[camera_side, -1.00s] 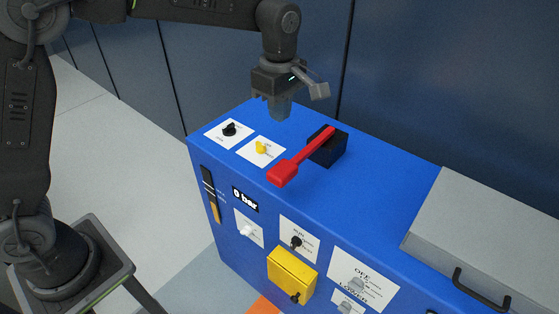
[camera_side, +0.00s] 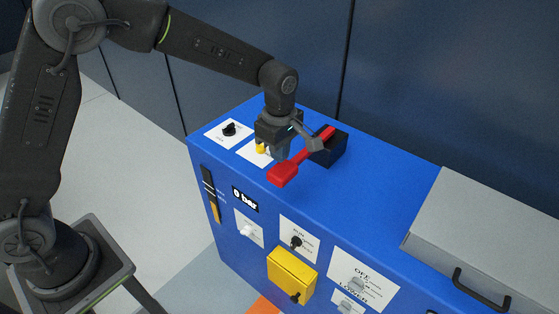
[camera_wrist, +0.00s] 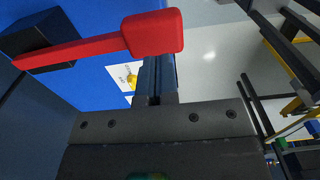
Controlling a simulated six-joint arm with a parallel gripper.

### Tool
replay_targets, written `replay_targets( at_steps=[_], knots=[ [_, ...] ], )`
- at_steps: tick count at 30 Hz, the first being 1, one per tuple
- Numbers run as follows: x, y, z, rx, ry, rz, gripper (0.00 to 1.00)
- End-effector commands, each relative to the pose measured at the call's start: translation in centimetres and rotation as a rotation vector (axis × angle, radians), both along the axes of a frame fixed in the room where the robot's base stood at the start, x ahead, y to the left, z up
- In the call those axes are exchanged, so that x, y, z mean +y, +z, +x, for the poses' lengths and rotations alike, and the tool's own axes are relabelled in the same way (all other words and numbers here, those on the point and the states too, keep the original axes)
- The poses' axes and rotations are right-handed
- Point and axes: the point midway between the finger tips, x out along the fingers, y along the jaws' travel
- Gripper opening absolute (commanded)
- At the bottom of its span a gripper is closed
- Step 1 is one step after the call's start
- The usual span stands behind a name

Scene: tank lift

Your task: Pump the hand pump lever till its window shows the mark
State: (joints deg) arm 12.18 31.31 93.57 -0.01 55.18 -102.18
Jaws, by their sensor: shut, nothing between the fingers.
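The red pump lever (camera_side: 284,174) slopes from a black pump block (camera_side: 329,152) on top of the blue cabinet; its broad handle end points toward the cabinet's front edge. My gripper (camera_side: 281,155) is shut and empty, low beside the handle end, on its far left side. In the wrist view the red lever (camera_wrist: 152,33) crosses in front of my gripper's fingers (camera_wrist: 157,70); I cannot tell whether they touch.
A black knob (camera_side: 229,129) and a yellow knob (camera_side: 261,147) on white plates stand left of the lever, the yellow one close to my gripper. A yellow box (camera_side: 292,276) projects from the front. A grey lid (camera_side: 490,225) lies right. The blue top right of the block is clear.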

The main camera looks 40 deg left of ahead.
Motion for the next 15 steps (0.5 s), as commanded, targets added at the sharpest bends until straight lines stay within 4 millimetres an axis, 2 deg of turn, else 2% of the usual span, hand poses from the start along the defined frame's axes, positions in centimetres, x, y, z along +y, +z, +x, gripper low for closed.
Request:
replay_targets(
  at_steps=[3, 6, 15],
  knots=[
    [0.0, -1.8, 0.0, 0.002, 0.0, 0.001, 0.0],
    [0.0, -2.6, 0.0, 0.001, 0.0, 0.0, 0.0],
    [0.0, -3.3, 0.0, -0.001, 0.0, 0.0, 0.0]
  ],
)
